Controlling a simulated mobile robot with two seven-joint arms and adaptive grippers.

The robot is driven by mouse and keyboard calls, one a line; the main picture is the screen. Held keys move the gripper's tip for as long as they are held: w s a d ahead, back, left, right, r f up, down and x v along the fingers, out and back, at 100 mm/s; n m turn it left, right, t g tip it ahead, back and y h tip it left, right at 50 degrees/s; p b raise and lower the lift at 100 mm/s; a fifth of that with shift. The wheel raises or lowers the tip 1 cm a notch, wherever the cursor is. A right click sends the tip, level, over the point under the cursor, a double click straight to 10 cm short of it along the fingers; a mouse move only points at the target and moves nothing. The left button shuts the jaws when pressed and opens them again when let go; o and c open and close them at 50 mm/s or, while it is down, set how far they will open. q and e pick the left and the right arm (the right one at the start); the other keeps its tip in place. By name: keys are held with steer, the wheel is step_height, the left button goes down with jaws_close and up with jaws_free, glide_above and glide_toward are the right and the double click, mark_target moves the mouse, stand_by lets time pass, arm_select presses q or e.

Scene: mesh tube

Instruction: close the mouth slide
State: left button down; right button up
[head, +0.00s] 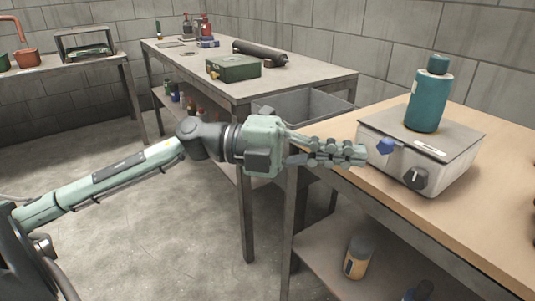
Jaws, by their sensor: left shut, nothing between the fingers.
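A white box device (445,180) with a grey top plate stands on the wooden bench at the right. I cannot tell which part is the mouth slide. My left gripper (362,154) is shut and empty, pointing right, its tips close to the box's left end beside the blue knob. I cannot tell whether they touch it. My right gripper is not in view.
The wooden bench (440,236) has a lower shelf with an orange-labelled jar (358,257). A grey bin (310,105) sits behind my left gripper. The grey table (300,80) behind holds a green case (233,67) and a dark cylinder (260,53). The floor at left is open.

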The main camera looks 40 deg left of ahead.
arm_select(q)
steer(key=v, duration=1)
steer(key=shift+s+b, duration=0.2)
steer(key=shift+b, duration=0.15)
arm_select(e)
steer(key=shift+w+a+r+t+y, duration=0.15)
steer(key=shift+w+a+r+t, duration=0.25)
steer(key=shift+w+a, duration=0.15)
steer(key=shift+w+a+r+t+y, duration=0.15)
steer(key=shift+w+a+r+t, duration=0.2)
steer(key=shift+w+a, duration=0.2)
arm_select(q)
steer(key=shift+a, duration=0.1)
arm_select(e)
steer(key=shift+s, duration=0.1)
